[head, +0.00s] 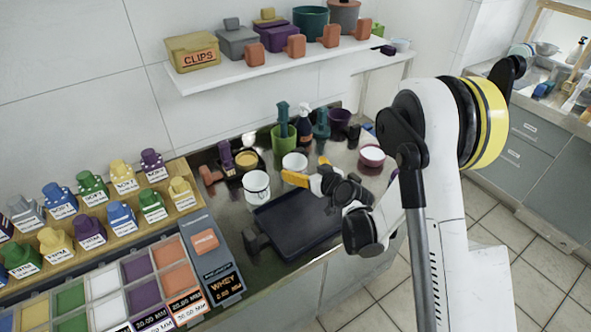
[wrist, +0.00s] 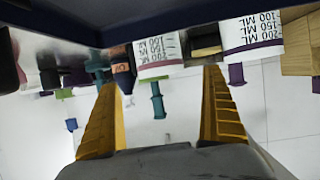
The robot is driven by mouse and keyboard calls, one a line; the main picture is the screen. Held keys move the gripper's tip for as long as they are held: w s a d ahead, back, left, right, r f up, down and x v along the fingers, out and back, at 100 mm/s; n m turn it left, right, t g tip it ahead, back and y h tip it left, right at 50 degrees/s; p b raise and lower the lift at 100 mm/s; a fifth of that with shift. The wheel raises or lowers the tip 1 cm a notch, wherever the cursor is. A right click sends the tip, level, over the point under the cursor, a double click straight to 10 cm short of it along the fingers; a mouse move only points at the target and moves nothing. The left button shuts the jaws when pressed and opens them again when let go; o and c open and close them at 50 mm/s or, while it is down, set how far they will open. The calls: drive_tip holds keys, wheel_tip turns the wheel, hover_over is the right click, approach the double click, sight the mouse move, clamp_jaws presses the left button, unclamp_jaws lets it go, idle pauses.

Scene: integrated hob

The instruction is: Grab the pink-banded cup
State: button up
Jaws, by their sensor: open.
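In the wrist view, which appears upside down, a white measuring cup (wrist: 156,52) with a thin pinkish-red band near its rim shows between my fingers. It seems to be the white cup (head: 294,163) just beyond my gripper in the head view. A second measuring cup (wrist: 250,42) has a more purple band and seems to be the white cup (head: 257,187) further left. My gripper (head: 308,169) is open, its yellow fingers apart and empty above the counter; they also frame the wrist view (wrist: 160,108). Contact with a cup is not visible.
A dark tray (head: 297,222) lies in front. A shelf (head: 280,62) hangs above.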

sight(290, 159)
drive_tip(key=b+x, duration=0.2)
drive_tip(key=x, duration=0.4)
drive_tip(key=shift+w+a+b, duration=0.15)
drive_tip(key=shift+w+b, duration=0.05)
drive_tip(key=shift+b, duration=0.15)
drive_tip(key=shift+r, duration=0.1)
drive_tip(key=c, duration=1.3)
